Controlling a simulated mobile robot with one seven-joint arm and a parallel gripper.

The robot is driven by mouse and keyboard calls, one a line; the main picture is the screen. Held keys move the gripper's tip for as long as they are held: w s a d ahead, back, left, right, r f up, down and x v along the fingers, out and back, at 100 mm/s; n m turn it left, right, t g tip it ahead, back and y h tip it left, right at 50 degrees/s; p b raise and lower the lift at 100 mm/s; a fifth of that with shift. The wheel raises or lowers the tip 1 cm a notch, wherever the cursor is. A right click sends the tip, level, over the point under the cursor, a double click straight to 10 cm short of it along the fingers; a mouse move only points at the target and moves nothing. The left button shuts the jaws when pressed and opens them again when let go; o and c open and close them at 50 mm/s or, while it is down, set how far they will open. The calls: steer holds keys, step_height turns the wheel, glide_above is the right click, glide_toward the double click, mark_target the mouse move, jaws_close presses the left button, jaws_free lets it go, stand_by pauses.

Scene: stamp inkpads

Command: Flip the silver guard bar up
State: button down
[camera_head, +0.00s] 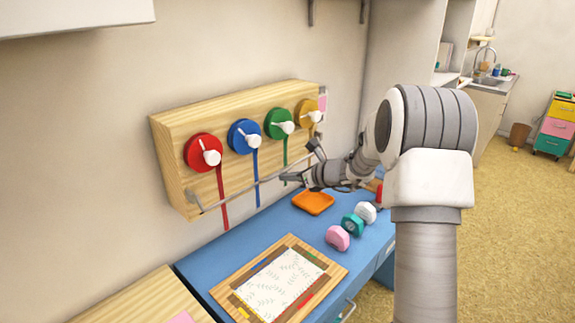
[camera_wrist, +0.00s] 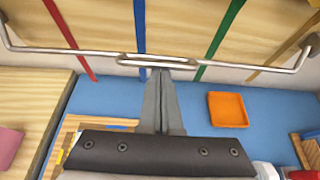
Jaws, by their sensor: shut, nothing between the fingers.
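The silver guard bar (camera_head: 238,191) is a thin metal bar running across the lower front of the wooden wall panel (camera_head: 175,165), low across the coloured ribbons. In the wrist view the bar (camera_wrist: 60,50) spans nearly the whole width, with a narrow looped grip at its middle. My gripper (camera_head: 286,177) is at the bar. In the wrist view its fingers (camera_wrist: 160,72) are shut together with nothing between them, and the tips are at the lower edge of the looped grip. I cannot tell if they touch it.
Four ribbon reels, red (camera_head: 198,153), blue, green and yellow, sit on the panel above the bar. On the blue desk lie an orange tray (camera_head: 313,202), pink, green and white stamps (camera_head: 338,238), and a framed paper (camera_head: 280,284).

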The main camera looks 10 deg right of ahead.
steer(key=shift+g+h, duration=0.6)
steer(key=shift+g, duration=0.3)
step_height(320, 180, up, 5)
steer(key=p, duration=0.8)
steer(key=shift+w+a+f, duration=0.1)
steer(key=shift+f, duration=0.05)
steer(key=shift+w+r+p, duration=0.2)
steer(key=shift+r+p, duration=0.1)
steer(key=shift+r, duration=0.15)
steer(key=shift+f, duration=0.1)
step_height(320, 180, down, 4)
steer(key=s+d+b, duration=0.1)
steer(key=s+b, duration=0.1)
steer(key=b, duration=0.1)
steer(key=s+d+r, duration=0.3)
steer(key=s+r, duration=0.2)
steer(key=r, duration=0.3)
steer(key=shift+d+r, duration=0.15)
steer(key=shift+d, duration=0.05)
